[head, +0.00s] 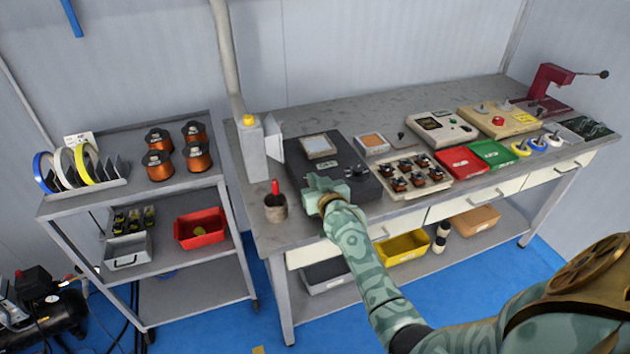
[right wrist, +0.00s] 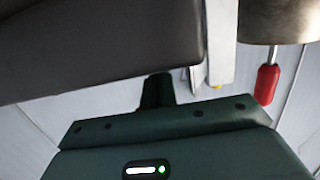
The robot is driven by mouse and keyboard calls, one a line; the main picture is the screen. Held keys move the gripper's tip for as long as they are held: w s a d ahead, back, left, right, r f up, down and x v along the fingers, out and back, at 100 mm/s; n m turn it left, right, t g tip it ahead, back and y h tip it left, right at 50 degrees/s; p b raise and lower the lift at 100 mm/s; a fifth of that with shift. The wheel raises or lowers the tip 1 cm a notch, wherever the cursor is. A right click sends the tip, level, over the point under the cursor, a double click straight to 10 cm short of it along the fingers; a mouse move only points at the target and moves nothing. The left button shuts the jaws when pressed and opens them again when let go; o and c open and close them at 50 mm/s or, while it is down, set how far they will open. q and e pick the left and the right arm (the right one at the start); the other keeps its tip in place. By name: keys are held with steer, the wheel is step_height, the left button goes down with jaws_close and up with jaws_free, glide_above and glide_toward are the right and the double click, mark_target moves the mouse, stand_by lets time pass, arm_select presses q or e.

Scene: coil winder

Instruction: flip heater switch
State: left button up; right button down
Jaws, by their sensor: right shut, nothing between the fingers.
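The likely heater is a dark box (head: 352,158) with a pale square plate (head: 319,146) on top, at the left part of the bench. Small knobs or switches show on its top; which one is the heater switch, I cannot tell. My right gripper (head: 312,184) is shut and empty at the box's front left edge, and hides part of that edge. In the right wrist view, my gripper (right wrist: 157,90) shows near a dark surface across the top. My left gripper is not in view.
A cup with a red-handled tool (head: 275,207) stands just left of my right gripper. A grey box with an open lid (head: 250,150) stands behind it. A tray of small coils (head: 413,174) and a red tray (head: 460,161) lie to the right. A shelf cart (head: 135,205) stands left.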

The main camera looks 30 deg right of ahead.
step_height(320, 180, up, 5)
steer(key=p, duration=0.3)
steer(key=shift+w+f, duration=0.1)
steer(key=shift+f, duration=0.05)
arm_select(q)
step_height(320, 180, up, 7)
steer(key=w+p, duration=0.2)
steer(key=p, duration=0.1)
arm_select(e)
steer(key=v, duration=0.9)
steer(key=shift+s+r, duration=0.2)
steer(key=shift+r, duration=0.2)
